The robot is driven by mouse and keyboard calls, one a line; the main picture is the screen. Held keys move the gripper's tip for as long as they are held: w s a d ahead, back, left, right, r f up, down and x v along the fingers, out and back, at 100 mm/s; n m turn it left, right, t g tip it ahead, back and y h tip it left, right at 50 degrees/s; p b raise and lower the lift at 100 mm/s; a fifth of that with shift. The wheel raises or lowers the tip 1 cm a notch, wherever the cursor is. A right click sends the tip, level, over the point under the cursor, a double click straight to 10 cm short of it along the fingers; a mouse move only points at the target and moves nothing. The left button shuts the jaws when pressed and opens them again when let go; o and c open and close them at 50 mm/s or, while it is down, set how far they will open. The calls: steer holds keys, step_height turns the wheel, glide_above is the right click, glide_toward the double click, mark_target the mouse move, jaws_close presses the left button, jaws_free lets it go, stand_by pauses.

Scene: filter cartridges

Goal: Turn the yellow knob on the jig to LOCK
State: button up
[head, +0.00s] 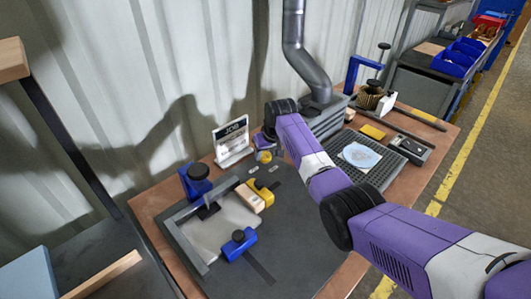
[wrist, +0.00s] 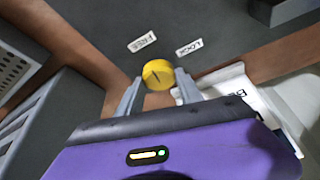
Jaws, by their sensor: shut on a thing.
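The yellow knob (wrist: 158,74) is round with a dark line on its face. It sits between the two fingers of my gripper (wrist: 158,84), which is shut on it. The FREE label (wrist: 142,42) and the LOCK label (wrist: 189,47) lie on the dark board beyond the knob. The dark line is short, and I cannot tell which label it points to. In the head view the knob (head: 265,157) shows at the back of the jig's dark board (head: 285,235), with my gripper (head: 264,148) over it.
A JOB card in a stand (head: 232,142) is just left of my gripper. A blue clamp (head: 195,182), a yellow-and-wood block (head: 255,195) and another blue clamp (head: 239,243) are on the jig. A perforated tray (head: 375,180) lies to the right.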

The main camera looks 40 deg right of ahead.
steer(key=m, duration=0.2)
steer(key=m+h, duration=0.1)
steer(key=m, duration=0.1)
steer(key=shift+a+g+h, duration=0.1)
steer(key=shift+g+h, duration=0.2)
steer(key=m+b, duration=0.1)
steer(key=m+g+b, duration=0.1)
steer(key=m, duration=0.1)
steer(key=m+h+b, duration=0.1)
steer(key=shift+w+f+m+g, duration=0.1)
steer(key=shift+f+m+g, duration=0.15)
steer(key=shift+m+g, duration=0.05)
steer(key=m+g+b, duration=0.1)
steer(key=m+b, duration=0.3)
steer(key=b, duration=0.2)
steer(key=shift+w+f+m+h, duration=0.1)
steer(key=shift+m+h, duration=0.2)
steer(key=shift+h, duration=0.1)
steer(key=m+g+b, duration=0.1)
steer(key=m+b, duration=0.2)
steer(key=b, duration=0.3)
steer(key=shift+r+g, duration=0.2)
steer(key=shift+g, duration=0.2)
steer(key=shift+r+m+b, duration=0.15)
steer(key=shift+m+b, duration=0.2)
steer(key=shift+m, duration=0.05)
steer(key=o, duration=1.4)
